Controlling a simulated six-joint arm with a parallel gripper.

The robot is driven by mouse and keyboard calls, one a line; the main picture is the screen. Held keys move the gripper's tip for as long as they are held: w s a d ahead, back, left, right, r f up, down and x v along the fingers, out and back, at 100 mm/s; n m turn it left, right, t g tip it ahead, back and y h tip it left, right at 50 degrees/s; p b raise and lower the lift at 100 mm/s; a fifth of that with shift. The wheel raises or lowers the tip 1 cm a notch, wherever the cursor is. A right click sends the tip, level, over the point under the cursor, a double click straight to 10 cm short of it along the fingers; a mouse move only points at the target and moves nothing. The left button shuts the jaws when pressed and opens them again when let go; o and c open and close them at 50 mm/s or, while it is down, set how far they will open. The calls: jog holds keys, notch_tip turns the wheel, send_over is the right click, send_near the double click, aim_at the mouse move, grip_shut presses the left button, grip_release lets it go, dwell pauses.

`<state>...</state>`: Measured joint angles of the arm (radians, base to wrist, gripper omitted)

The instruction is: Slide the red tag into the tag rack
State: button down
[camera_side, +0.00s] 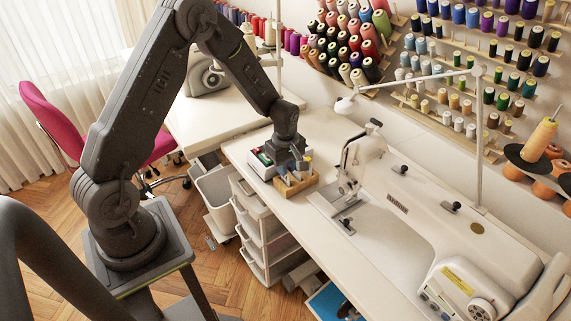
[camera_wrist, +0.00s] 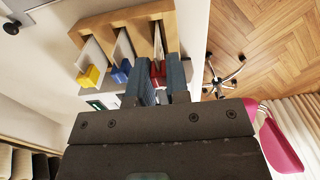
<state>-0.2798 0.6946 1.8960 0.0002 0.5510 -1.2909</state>
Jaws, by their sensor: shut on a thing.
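The wooden tag rack (camera_wrist: 140,18) lies at the top of the wrist view; it also shows in the side view (camera_side: 297,186) on the white table. A yellow tag (camera_wrist: 88,76) and a blue tag (camera_wrist: 121,72) stand in its slots. The red tag (camera_wrist: 157,70) is between the fingers of my gripper (camera_wrist: 160,82), which is shut on it. Its pale plate reaches between two rack walls, in line with the other tags; how deep it sits I cannot tell. In the side view my gripper (camera_side: 291,165) is right at the rack and hides the red tag.
A white box (camera_side: 262,165) with coloured items stands close on the rack's left. A sewing machine (camera_side: 365,160) stands to the right. The table's front edge and a white drawer unit (camera_side: 262,225) are near. Thread spools line the wall behind.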

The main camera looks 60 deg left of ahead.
jog(key=shift+f, duration=0.35)
jog(key=c, duration=1)
grip_release()
jog(key=shift+c, duration=0.2)
jog(key=shift+r, duration=0.1)
notch_tip(320, 180, up, 7)
jog(key=shift+r, duration=0.15)
